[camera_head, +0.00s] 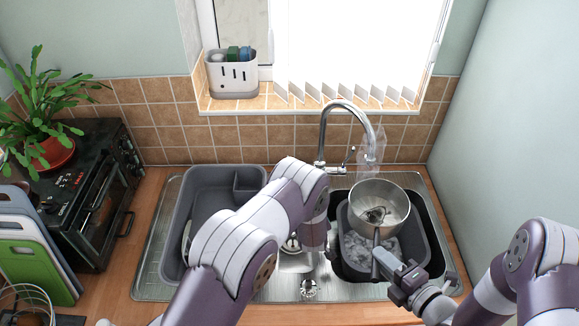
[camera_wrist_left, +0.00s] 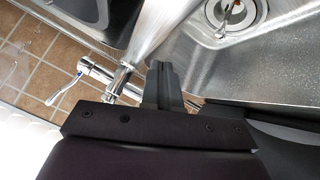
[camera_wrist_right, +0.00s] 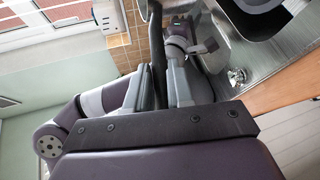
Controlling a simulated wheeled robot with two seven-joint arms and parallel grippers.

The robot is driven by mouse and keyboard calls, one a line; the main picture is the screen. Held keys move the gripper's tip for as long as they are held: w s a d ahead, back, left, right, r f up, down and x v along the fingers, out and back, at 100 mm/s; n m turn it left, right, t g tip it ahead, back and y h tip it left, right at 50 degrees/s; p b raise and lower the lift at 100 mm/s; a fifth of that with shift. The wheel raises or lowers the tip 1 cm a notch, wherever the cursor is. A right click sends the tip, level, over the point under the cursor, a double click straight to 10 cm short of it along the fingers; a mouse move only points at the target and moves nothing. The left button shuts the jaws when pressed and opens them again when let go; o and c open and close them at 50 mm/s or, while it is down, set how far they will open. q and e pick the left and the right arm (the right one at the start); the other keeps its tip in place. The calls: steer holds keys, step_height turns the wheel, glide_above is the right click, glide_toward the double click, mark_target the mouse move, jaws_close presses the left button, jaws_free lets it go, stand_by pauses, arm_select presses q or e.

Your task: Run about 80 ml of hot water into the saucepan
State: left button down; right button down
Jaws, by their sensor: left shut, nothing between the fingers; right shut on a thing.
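The steel saucepan (camera_head: 366,192) is held under the spout of the tap (camera_head: 325,130), over the right basin. My right gripper (camera_head: 397,279) is shut on the pan's dark handle (camera_head: 376,258), which also shows in the right wrist view (camera_wrist_right: 157,45). My left gripper (camera_wrist_left: 164,72) is shut and empty beside the tap body in the left wrist view, apart from the tap's lever (camera_wrist_left: 66,91). My own arm hides it in the head view.
A grey tub (camera_head: 430,243) with clear contents sits in the right basin below the pan. Another grey tub (camera_head: 205,205) is in the left basin. A caddy (camera_head: 232,78) stands on the sill. A black oven (camera_head: 95,185) and chopping boards (camera_head: 35,255) are at left.

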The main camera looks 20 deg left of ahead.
arm_select(q)
steer(key=s+a+r+n+t+y, duration=0.35)
steer(key=r+n+t+y, duration=0.4)
steer(key=n, duration=0.75)
steer(key=d+r+x, duration=0.1)
steer(key=x, duration=1.4)
steer(key=shift+w+n+h, duration=0.15)
steer(key=shift+n+h, duration=0.15)
steer(key=shift+h, duration=0.05)
steer(key=shift+t, duration=0.25)
steer(key=shift+w+a+r+g+h, duration=0.2)
steer(key=shift+w+r+g, duration=0.2)
steer(key=shift+w, duration=0.2)
steer(key=shift+w+a+r+g+h, duration=0.25)
steer(key=shift+w+r+g, duration=0.15)
steer(key=shift+w, duration=0.25)
steer(key=shift+w+a+r+g+h, duration=0.2)
steer(key=shift+w+r+g, duration=0.2)
steer(key=shift+w, duration=0.2)
